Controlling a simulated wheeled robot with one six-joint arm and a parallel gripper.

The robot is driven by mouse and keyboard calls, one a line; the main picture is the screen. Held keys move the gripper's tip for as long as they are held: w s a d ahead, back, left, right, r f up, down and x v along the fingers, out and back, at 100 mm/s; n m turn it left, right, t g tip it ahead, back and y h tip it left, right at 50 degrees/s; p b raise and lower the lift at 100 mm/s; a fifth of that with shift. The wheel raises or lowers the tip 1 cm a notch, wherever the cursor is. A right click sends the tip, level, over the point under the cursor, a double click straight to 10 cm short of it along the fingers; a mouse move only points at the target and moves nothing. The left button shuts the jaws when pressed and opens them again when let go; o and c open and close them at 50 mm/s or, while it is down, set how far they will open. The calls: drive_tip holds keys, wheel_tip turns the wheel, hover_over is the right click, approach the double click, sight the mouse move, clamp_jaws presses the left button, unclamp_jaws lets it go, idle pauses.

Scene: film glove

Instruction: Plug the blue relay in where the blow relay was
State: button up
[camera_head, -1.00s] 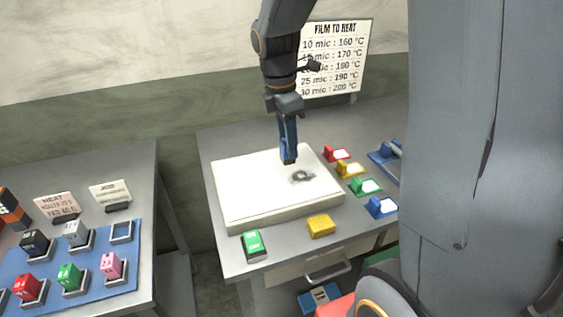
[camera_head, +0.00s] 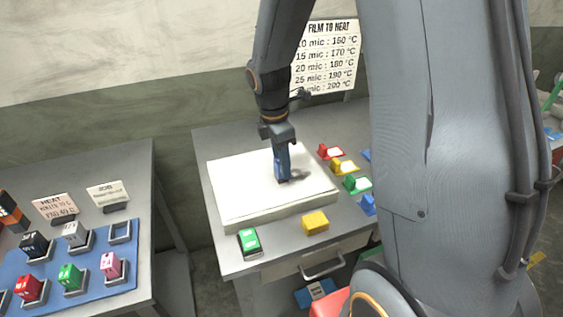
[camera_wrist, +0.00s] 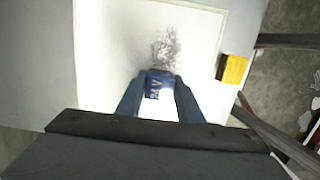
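The blue relay (camera_wrist: 158,86), with white lettering on it, sits between the fingertips of my gripper (camera_wrist: 158,92) in the wrist view. The fingers are closed on its sides. In the head view my gripper (camera_head: 282,165) points down over the white slab (camera_head: 240,196) on the middle table; its height above the slab is hard to judge. On the left table a blue board (camera_head: 88,290) holds black (camera_head: 37,244), grey (camera_head: 76,234), red (camera_head: 29,289), green (camera_head: 70,277) and pink (camera_head: 109,265) relays in sockets. The back right socket (camera_head: 120,232) is empty.
A green-topped block (camera_head: 249,241) and a yellow block (camera_head: 315,222) lie at the middle table's front. Several coloured pieces line its right side. Two small cards stand behind the blue board. A gap separates the tables. My arm hides much of the right.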

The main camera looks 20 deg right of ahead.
drive_tip(key=o, duration=0.3)
drive_tip(key=shift+r, duration=0.15)
